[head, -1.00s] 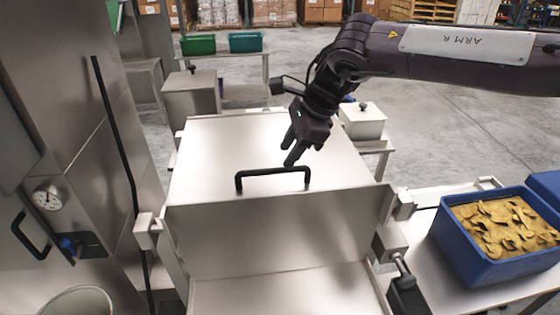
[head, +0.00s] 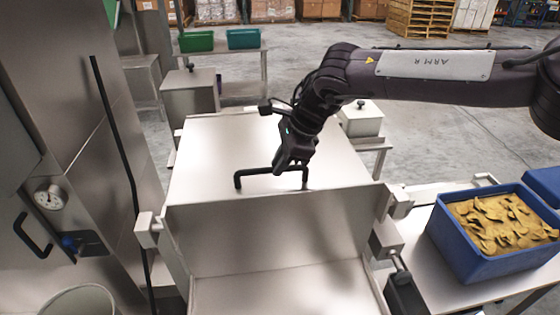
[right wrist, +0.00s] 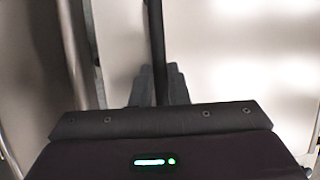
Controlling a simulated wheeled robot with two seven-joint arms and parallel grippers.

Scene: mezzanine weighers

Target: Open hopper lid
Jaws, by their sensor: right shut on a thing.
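The hopper lid (head: 225,140) is a flat steel panel in the middle of the head view, behind an upright steel front panel (head: 280,238). A black bar handle (head: 255,172) stands on the lid near its front edge. My right gripper (head: 291,168) comes down from the upper right and is shut on the handle toward its right end, hiding part of the bar. In the right wrist view the black bar (right wrist: 158,50) runs up from between the fingers (right wrist: 160,85). My left gripper is not in view.
A blue crate (head: 478,262) of brown pieces stands on a steel table at right. A steel cabinet with a gauge (head: 48,197) and a long black rod (head: 118,150) rise at left. A small lidded steel box (head: 362,118) is behind the lid's right side.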

